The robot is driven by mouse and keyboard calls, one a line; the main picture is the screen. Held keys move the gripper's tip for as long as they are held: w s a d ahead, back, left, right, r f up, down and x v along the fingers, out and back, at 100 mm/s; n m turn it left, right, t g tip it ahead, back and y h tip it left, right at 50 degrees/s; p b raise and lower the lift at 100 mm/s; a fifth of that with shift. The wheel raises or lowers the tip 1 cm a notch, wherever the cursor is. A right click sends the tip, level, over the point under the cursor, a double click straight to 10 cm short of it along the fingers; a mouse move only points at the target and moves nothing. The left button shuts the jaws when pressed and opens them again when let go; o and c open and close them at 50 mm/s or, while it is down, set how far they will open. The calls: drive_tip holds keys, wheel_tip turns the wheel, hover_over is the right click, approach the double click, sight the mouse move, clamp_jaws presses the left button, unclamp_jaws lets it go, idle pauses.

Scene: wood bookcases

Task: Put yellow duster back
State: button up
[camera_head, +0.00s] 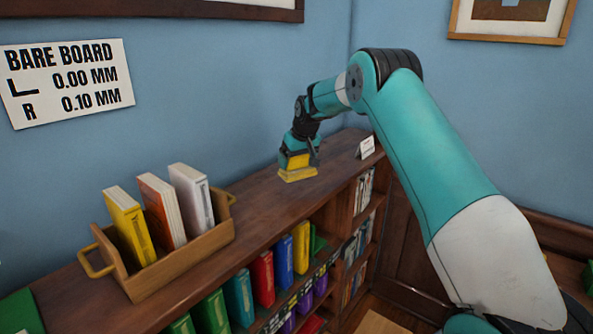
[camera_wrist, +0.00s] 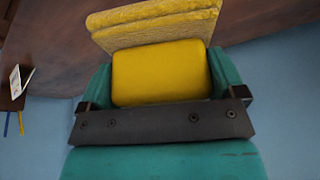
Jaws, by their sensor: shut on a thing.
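The yellow duster (camera_head: 298,173) is at the far end of the bookcase's wooden top (camera_head: 247,196), its wide pad down at the surface. Whether the pad presses on the wood or hovers just above it, I cannot tell. My gripper (camera_head: 299,157) points down and is shut on the duster's yellow block handle. In the wrist view the handle of the duster (camera_wrist: 160,72) sits between the two teal fingers of my gripper (camera_wrist: 162,85), with the fuzzy pad beyond it. The underside of the pad is hidden.
A wooden caddy (camera_head: 180,262) with yellow, orange and white books stands nearer on the top. A small white card (camera_head: 366,147) stands near the far right corner and shows in the wrist view (camera_wrist: 20,80). Colored books (camera_head: 262,278) fill the shelves below. A sign (camera_head: 68,82) hangs on the blue wall.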

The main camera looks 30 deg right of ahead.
sight(298, 169)
wheel_tip(298, 169, down, 5)
drive_tip(key=shift+r+p, duration=0.1)
drive_tip(key=shift+p, duration=0.9)
drive_tip(key=shift+f, duration=0.3)
